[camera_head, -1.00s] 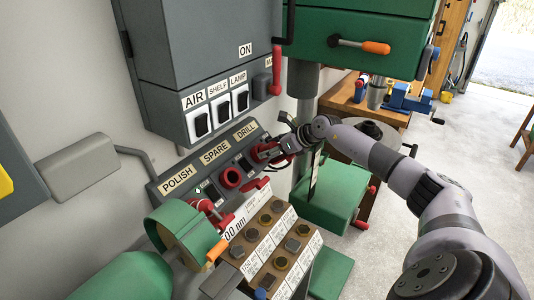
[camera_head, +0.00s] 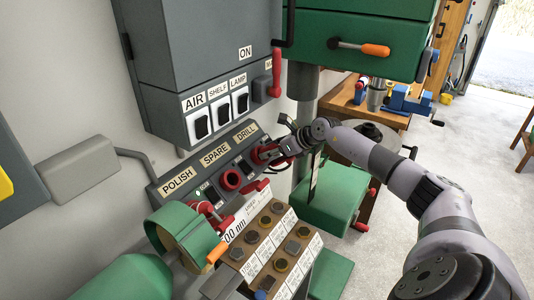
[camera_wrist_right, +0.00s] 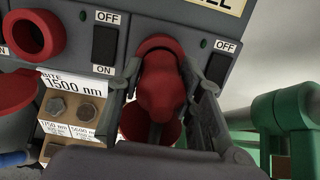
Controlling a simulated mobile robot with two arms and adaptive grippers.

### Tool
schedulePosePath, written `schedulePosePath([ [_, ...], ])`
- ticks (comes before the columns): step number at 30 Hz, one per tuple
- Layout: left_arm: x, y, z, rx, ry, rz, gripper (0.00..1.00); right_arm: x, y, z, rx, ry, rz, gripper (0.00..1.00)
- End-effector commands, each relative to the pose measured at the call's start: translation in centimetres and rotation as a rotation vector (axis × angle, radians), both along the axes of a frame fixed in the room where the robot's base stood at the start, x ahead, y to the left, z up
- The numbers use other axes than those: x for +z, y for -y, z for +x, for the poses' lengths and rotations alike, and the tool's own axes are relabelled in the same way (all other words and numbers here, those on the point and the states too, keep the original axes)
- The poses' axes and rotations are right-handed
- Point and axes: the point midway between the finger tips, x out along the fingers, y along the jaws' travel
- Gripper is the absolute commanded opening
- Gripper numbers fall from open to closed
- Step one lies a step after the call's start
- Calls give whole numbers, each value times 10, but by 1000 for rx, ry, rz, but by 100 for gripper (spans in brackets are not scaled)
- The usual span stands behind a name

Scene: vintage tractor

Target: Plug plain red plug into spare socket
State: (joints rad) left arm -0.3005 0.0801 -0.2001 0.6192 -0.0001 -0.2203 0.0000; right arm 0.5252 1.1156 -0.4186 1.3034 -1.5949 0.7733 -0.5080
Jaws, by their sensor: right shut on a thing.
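My right gripper (camera_head: 276,153) is at the DRILL socket on the sloped socket panel (camera_head: 158,196). In the right wrist view its fingers (camera_wrist_right: 163,90) are shut on a red plug (camera_wrist_right: 160,80). The plug lines up with the red DRILL socket ring (camera_wrist_right: 158,43); I cannot tell how deep it sits. The spare socket (camera_head: 231,179) is a red ring with a dark, empty opening, left of the gripper. It also shows at the upper left of the right wrist view (camera_wrist_right: 30,35). My left gripper is not in view.
A red plug (camera_head: 206,208) is at the POLISH end. OFF/ON switches (camera_wrist_right: 104,42) stand between sockets. Below is a wooden block with several metal knobs (camera_head: 266,221). A green drill press (camera_head: 336,196) stands close right of my gripper; a grey switch cabinet (camera_head: 205,50) hangs above.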

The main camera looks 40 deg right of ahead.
Motion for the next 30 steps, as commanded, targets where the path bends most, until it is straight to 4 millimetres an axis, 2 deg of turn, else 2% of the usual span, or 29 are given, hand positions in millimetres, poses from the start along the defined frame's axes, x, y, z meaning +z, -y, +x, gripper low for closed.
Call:
schedulePosePath([
  [30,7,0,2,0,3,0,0,22,10,-28,-1,0,-2,0],
])
